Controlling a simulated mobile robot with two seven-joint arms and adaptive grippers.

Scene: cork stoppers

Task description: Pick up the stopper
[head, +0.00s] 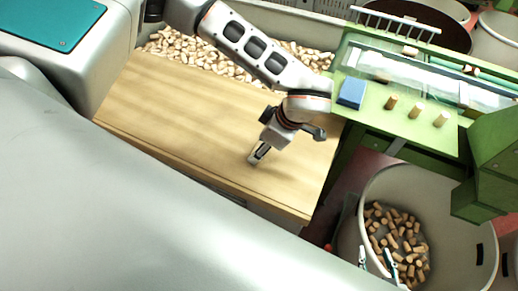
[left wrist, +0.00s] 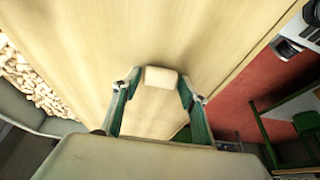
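A pale cork stopper (left wrist: 162,77) is between the fingertips of my left gripper (left wrist: 161,80) in the left wrist view. Its two teal fingers meet the stopper's sides, so the gripper looks shut on it. In the head view my left gripper (head: 257,156) is low over the wooden table, and the stopper is hard to make out there. I cannot tell whether the stopper touches the wood. My right gripper (head: 376,259) shows at the bottom right of the head view, its two fingers apart and empty, over the round bin's near side.
The wooden table (head: 170,125) is otherwise bare. A trough of corks (head: 165,45) lies behind it. A green machine (head: 370,115) at the right carries a blue block (head: 352,91) and several standing corks (head: 415,111). A round bin (head: 450,215) holds loose corks.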

